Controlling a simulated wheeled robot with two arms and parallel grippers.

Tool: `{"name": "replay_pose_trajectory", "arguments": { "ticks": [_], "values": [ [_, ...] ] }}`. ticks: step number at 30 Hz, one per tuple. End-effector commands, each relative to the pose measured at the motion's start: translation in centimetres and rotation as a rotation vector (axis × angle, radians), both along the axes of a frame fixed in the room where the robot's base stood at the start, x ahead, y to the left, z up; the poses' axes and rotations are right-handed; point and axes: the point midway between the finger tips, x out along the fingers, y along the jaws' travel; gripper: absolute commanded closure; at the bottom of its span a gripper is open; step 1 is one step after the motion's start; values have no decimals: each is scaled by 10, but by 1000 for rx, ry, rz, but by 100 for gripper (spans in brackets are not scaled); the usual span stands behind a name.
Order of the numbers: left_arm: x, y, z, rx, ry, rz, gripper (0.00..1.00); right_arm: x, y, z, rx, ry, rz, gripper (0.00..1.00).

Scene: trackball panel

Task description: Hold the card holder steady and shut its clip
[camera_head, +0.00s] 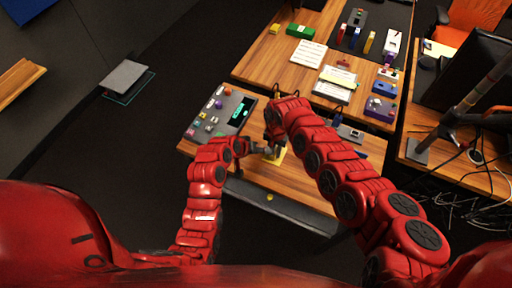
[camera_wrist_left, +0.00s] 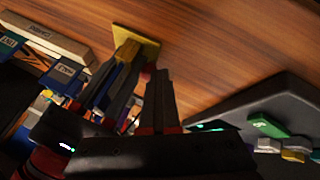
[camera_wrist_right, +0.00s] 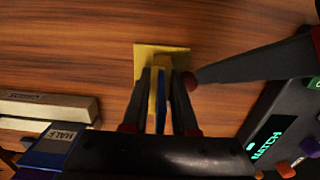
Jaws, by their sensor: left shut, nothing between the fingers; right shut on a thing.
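The card holder (camera_head: 276,158) stands on the wooden desk, with a flat yellow base plate (camera_wrist_right: 165,52) and an upright yellow and blue part. My right gripper (camera_wrist_right: 161,74) is shut on this upright part, one finger on each side. The right gripper's fingers also show around it in the left wrist view (camera_wrist_left: 125,62). My left gripper (camera_wrist_left: 159,74) is shut and empty, its tips close beside the holder. A dark red round part (camera_wrist_right: 189,83) sits between the left fingertips and the holder; whether they touch it is unclear. The clip's state is hard to make out.
A dark panel (camera_head: 222,112) with coloured knobs and a green-lit display lies to the left on the desk. In the right wrist view, a pale box (camera_wrist_right: 45,104) and a blue box marked HALF (camera_wrist_right: 52,147) stand left of the holder. Bare wood lies around the base.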

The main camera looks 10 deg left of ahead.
Motion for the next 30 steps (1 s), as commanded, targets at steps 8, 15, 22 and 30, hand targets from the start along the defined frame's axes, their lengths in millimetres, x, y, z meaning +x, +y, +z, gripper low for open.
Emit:
{"name": "replay_pose_trajectory", "arguments": {
  "ticks": [8, 15, 22, 30],
  "values": [
    [-6, -9, -1, -10, 8, -9, 100, 1, 4, 1, 8, -7, 2, 100],
    [-7, -12, -2, -13, 10, -14, 100, 2, 6, 2, 11, -10, 3, 100],
    [-8, -13, -2, -14, 12, -16, 100, 2, 8, 3, 14, -11, 5, 100],
    [-4, -12, -2, -15, 12, -17, 100, 2, 10, 3, 16, -12, 8, 100]
  ]
}}
